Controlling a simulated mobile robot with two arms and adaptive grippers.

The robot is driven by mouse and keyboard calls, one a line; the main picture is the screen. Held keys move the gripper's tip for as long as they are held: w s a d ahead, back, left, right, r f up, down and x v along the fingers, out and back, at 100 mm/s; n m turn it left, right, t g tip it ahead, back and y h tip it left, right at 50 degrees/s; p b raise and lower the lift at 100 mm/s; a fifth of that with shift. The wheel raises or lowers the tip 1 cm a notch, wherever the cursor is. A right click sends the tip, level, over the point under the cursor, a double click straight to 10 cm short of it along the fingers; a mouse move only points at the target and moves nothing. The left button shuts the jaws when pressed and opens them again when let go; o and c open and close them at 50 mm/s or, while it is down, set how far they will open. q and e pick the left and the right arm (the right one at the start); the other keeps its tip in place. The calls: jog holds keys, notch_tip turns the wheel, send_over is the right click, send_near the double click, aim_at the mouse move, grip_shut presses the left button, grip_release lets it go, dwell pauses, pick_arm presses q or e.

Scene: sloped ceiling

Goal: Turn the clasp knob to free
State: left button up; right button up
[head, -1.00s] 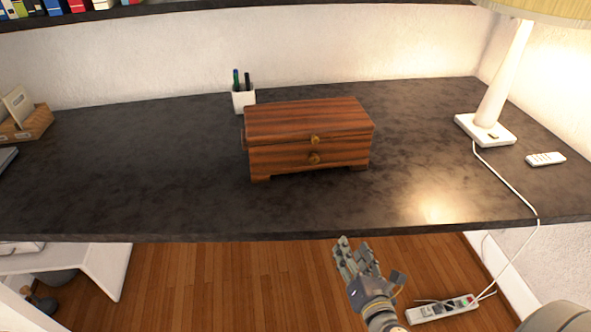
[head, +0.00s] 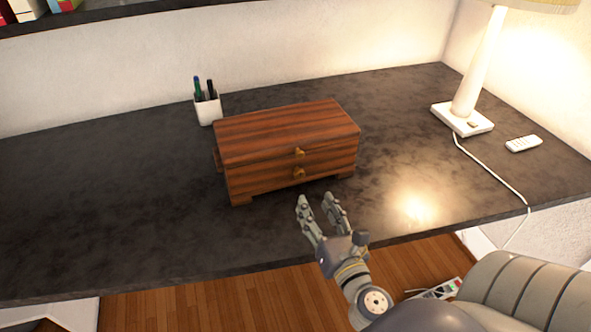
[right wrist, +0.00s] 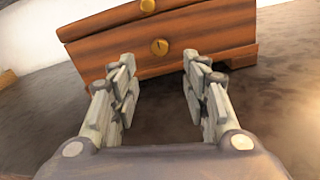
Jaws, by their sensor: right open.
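A closed wooden box (head: 262,171) with a lid stands on the dark desk. Its front has two small brass knobs, an upper knob (head: 299,152) near the lid seam and a lower knob (head: 298,173). In the right wrist view the upper knob (right wrist: 148,5) is at the top edge and the lower knob (right wrist: 159,47) shows beyond the fingers. My right gripper (head: 316,200) is open and empty in front of the box, apart from it, with its fingers pointing toward the front. My left gripper is not in view.
A white pen cup (head: 208,109) stands behind the box's left end. A lamp (head: 466,115) with a cable and a white remote (head: 524,143) are at the right. The desk (head: 110,210) is clear left of the box and in front of it.

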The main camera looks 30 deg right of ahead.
aim_at(301, 176)
jog(key=shift+w+r, duration=0.25)
jog(key=shift+w, duration=0.1)
jog(key=p+x, duration=0.2)
jog(key=x, duration=0.1)
jog(key=shift+w+d+r, duration=0.15)
jog(key=shift+w+r, duration=0.05)
jog(key=shift+w, duration=0.2)
jog(key=x, duration=0.3)
jog(key=shift+f+p, duration=0.2)
jog(key=shift+p, duration=0.2)
jog(key=shift+x, duration=1.15)
jog(key=shift+f, duration=0.15)
jog(key=shift+c, duration=0.6)
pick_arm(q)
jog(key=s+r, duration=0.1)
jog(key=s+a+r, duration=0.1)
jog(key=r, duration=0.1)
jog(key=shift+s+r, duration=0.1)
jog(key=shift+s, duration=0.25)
pick_arm(e)
grip_shut()
